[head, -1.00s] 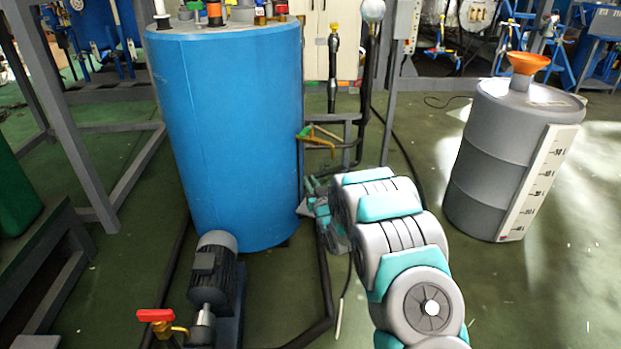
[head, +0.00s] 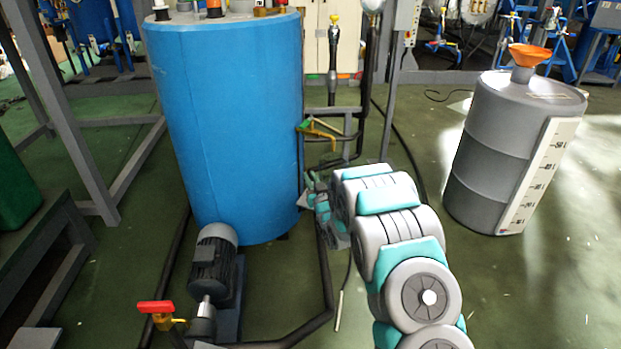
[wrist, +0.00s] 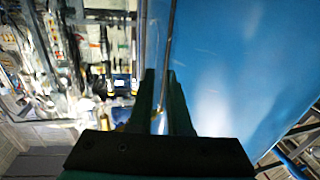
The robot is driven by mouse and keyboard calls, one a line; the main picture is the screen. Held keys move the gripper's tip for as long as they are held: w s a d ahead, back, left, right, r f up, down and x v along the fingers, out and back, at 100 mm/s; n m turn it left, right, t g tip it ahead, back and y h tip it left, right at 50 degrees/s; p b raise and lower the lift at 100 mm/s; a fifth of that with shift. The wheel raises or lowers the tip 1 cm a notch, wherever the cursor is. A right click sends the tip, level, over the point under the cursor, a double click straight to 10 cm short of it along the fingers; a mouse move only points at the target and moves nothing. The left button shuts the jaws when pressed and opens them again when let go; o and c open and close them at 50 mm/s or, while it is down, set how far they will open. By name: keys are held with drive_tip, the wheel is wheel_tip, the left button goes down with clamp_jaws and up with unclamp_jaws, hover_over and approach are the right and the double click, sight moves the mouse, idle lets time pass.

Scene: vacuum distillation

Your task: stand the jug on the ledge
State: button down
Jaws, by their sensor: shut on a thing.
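My gripper (wrist: 161,76) fills the lower middle of the wrist view, its two dark fingers close together. A pale sliver with a little yellow (wrist: 157,122) shows between them; its shape is too hidden to make out. In the head view my gripper end (head: 317,196) is low beside the right side of the blue tank (head: 228,130), partly covered by my arm. No jug can be clearly made out in either view, and I cannot tell which surface is the ledge.
A motor pump (head: 214,265) and a red-handled valve (head: 156,307) stand in front of the tank. A lever valve (head: 318,134) juts from pipework right of it. A grey drum (head: 500,150) with an orange funnel (head: 530,54) stands right. Green floor (head: 530,295) before it is clear.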

drive_tip(key=shift+f, duration=0.1)
drive_tip(key=c, duration=0.8)
unclamp_jaws()
drive_tip(key=shift+s, duration=0.15)
drive_tip(key=shift+p+v, duration=0.4)
drive_tip(key=shift+v, duration=3.4)
